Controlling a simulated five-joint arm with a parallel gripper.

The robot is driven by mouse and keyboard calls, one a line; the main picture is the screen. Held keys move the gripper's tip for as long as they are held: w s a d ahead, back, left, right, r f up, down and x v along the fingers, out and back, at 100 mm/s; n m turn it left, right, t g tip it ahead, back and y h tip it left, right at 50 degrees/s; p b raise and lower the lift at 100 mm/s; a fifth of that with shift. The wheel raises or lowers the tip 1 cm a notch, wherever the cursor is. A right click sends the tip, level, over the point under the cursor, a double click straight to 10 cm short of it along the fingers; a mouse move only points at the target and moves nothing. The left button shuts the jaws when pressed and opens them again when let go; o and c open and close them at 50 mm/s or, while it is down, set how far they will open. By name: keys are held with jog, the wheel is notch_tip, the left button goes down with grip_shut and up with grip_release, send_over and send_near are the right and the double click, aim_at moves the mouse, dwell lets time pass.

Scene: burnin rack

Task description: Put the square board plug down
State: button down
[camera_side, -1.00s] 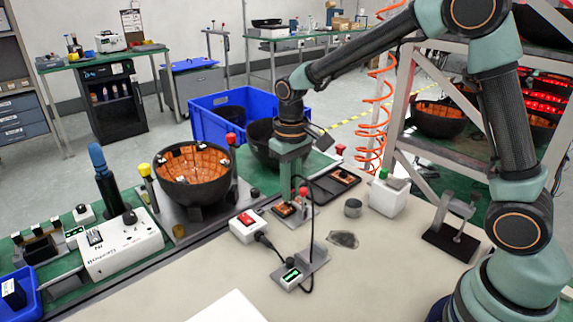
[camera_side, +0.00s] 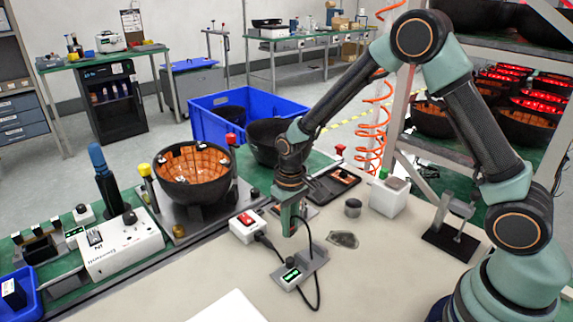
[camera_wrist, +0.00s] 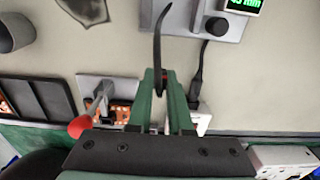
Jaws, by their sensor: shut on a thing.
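My gripper (camera_side: 290,232) points down beside the white switch box and behind the grey gauge plate, low over the bench. In the wrist view its two green fingers (camera_wrist: 161,100) are shut on a thin dark piece, which I take as the square board plug (camera_wrist: 158,64). A black lead curves away from it toward the grey plate. The plug's body is mostly hidden between the fingers, and I cannot tell whether it touches the bench. In the side view the gripper hides it.
The grey plate (camera_side: 312,262) carries a post and small green display. The white box (camera_side: 246,228) with a red switch stands left. A clamp with a red knob (camera_wrist: 80,127) holds an orange board (camera_wrist: 121,113). A dark flat piece (camera_side: 343,240) and grey cup (camera_side: 352,208) lie right.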

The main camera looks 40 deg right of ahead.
jog(key=shift+f, duration=0.2)
jog(key=shift+f, duration=0.3)
jog(key=c, duration=0.8)
grip_release()
jog(key=shift+c, duration=0.2)
jog(key=shift+r, duration=0.1)
notch_tip(320, 180, up, 13)
jog(key=s+d+r+t, duration=0.2)
jog(key=s+r, duration=0.3)
jog(key=s, duration=0.1)
jog(key=s+d+r+t, duration=0.3)
jog(key=s+r, duration=0.2)
jog(key=s, duration=0.2)
jog(key=shift+s+r+t, duration=0.15)
jog(key=shift+s+t, duration=0.1)
jog(key=shift+t, duration=0.05)
